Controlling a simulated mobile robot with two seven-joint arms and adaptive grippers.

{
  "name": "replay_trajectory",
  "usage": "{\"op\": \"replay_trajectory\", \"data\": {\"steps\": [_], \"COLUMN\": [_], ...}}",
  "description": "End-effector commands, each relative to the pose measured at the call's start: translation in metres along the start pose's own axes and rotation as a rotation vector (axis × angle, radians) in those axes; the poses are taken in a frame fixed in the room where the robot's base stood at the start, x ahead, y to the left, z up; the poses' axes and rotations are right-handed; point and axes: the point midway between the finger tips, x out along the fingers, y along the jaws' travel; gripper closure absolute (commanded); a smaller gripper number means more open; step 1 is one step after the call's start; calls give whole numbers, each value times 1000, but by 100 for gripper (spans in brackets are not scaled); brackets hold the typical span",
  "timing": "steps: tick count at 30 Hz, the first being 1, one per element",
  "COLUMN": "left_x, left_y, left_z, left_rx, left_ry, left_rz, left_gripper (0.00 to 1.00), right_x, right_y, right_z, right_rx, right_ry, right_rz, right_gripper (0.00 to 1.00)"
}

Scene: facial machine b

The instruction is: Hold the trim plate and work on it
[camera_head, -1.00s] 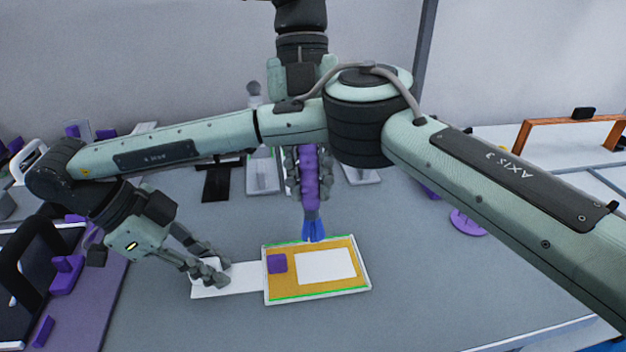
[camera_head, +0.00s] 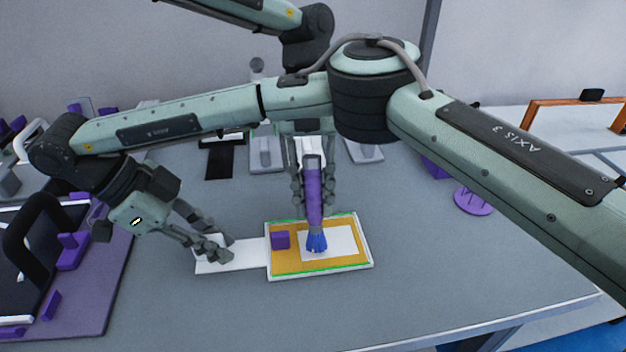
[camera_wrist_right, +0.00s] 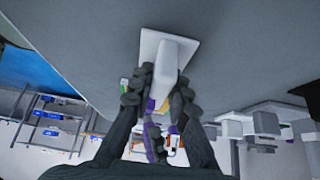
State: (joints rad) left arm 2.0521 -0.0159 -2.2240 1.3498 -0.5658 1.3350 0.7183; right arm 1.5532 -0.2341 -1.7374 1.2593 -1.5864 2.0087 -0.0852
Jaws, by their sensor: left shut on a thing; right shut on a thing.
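The trim plate (camera_head: 287,264) lies flat on the table, an orange panel with a white rim, green edge strips and a white rectangle. A purple block (camera_head: 280,240) sits on its left part. My right gripper (camera_head: 222,255) is shut on the white tab (camera_head: 252,254) at the plate's left side. The right wrist view shows its fingers (camera_wrist_right: 158,95) around a white handle (camera_wrist_right: 167,62). My left gripper (camera_head: 313,185) is shut on a purple brush (camera_head: 314,200), bristles down. Its blue bristles (camera_head: 316,241) are over the white rectangle; whether they touch is hard to tell.
A purple mat (camera_head: 95,300) with a black-handled device and purple blocks is at the left. A black stand (camera_head: 219,163) and grey stands (camera_head: 265,155) are at the back. A purple disc (camera_head: 473,201) lies at the right. The table in front of the plate is clear.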

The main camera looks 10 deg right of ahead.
Motion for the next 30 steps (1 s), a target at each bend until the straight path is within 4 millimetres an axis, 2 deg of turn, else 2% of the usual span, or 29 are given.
{"op": "replay_trajectory", "data": {"steps": [6, 15, 30], "left_x": [1, 1, 1], "left_y": [-22, -41, -3], "left_z": [5, 10, 1], "left_rx": [2, 1, 0], "left_ry": [-3, -4, -2], "left_rz": [-1, 1, -2], "left_gripper": [100, 100, 100], "right_x": [0, 0, 0], "right_y": [0, 0, 0], "right_z": [0, 0, 0], "right_rx": [0, 0, 0], "right_ry": [-1, -1, 0], "right_rz": [0, 0, 0], "right_gripper": [100, 100, 100]}}
